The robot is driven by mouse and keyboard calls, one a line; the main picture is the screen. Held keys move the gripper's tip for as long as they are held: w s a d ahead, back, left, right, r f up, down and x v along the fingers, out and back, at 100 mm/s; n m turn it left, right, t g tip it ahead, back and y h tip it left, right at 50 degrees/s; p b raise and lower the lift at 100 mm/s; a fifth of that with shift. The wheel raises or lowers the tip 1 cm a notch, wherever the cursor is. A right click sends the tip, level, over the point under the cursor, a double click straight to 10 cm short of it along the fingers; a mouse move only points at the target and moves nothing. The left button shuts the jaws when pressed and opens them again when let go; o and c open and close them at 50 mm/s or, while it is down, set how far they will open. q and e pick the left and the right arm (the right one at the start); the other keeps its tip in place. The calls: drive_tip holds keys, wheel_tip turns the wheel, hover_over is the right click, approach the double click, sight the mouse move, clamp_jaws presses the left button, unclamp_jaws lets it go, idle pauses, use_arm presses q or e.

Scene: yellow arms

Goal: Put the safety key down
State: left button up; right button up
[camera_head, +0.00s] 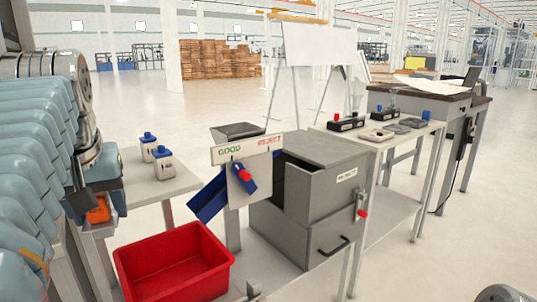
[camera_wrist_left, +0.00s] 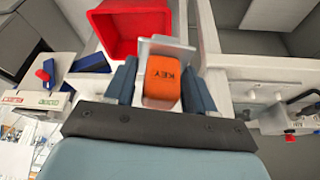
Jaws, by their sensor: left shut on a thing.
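The safety key is an orange block marked "KEY" (camera_wrist_left: 163,77). It sits between the two blue-grey fingers of my left gripper (camera_wrist_left: 162,88), which is shut on it. In the head view the orange key (camera_head: 98,209) shows just below my left gripper (camera_head: 92,200), at the left. A pale grey bracket-like piece (camera_wrist_left: 165,45) is right beside the key in the wrist view. I cannot tell whether the key touches it or bears on anything below. My right gripper is not seen.
A red bin (camera_head: 175,262) stands close to the right of the left gripper. Behind are two small blue-topped devices (camera_head: 163,165) on a white table (camera_head: 183,181), a blue chute (camera_head: 208,198) and a grey cabinet (camera_head: 318,180). Open floor lies beyond.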

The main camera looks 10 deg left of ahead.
use_arm(q)
drive_tip(key=w+d+f+m+h, duration=0.1)
drive_tip(key=w+d+f, duration=0.3)
drive_tip(key=f, duration=0.8)
drive_tip(key=w+d+f+m+h, duration=0.1)
drive_tip(key=w+d+f+m, duration=0.2)
drive_tip(key=f, duration=1)
drive_tip(key=w+d+f+m, duration=0.3)
drive_tip(key=w+d+f, duration=0.3)
drive_tip(key=f, duration=0.6)
drive_tip(key=shift+w+d+f+t+h, duration=0.25)
drive_tip(key=shift+w+f+t+h, duration=0.1)
drive_tip(key=shift+f+t+h, duration=0.05)
